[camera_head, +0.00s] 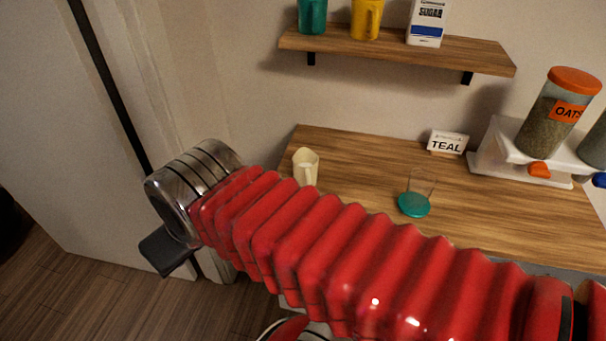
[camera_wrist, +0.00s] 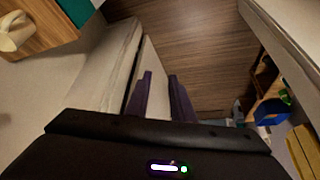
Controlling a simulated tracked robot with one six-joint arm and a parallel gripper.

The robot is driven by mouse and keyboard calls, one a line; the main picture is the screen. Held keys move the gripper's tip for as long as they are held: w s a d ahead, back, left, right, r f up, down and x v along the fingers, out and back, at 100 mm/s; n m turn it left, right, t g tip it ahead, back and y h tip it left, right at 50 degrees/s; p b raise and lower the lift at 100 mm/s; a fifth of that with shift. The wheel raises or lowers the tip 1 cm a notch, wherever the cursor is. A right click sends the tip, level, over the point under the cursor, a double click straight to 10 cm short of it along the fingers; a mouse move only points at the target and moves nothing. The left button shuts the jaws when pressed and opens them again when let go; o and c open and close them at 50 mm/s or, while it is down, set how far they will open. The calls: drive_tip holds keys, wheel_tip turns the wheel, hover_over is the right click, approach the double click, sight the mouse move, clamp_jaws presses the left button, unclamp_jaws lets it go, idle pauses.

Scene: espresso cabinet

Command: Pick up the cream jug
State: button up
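The cream jug (camera_head: 306,167) stands upright on the wooden cabinet top (camera_head: 350,150), near its left end in the head view. It also shows at the upper left corner of the wrist view (camera_wrist: 14,32), partly cut off. My gripper (camera_wrist: 160,76) shows in the wrist view as two dark purple fingers standing apart with nothing between them. It points at the floor and a pale door or panel, away from the jug. In the head view my red arm crosses in front of the cabinet, and the fingers are not clearly seen.
A teal round item with a thin loop (camera_head: 414,204) and a TEAL sign (camera_head: 447,142) are on the cabinet top. At right a white stand (camera_head: 483,160) carries an oats jar (camera_head: 556,115). Above, a shelf (camera_head: 400,52) holds two cups and a sugar carton (camera_head: 428,22).

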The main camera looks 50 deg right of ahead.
drive_tip(key=m+g, duration=0.6)
drive_tip(key=m, duration=1.9)
hover_over(309, 178)
wheel_tip(309, 178, down, 3)
drive_tip(key=shift+f, duration=0.1)
drive_tip(key=shift+w+a+f, duration=0.1)
wheel_tip(309, 178, down, 8)
drive_tip(key=shift+r, duration=0.25)
drive_tip(key=shift+f, duration=0.45)
drive_tip(key=shift+f, duration=0.1)
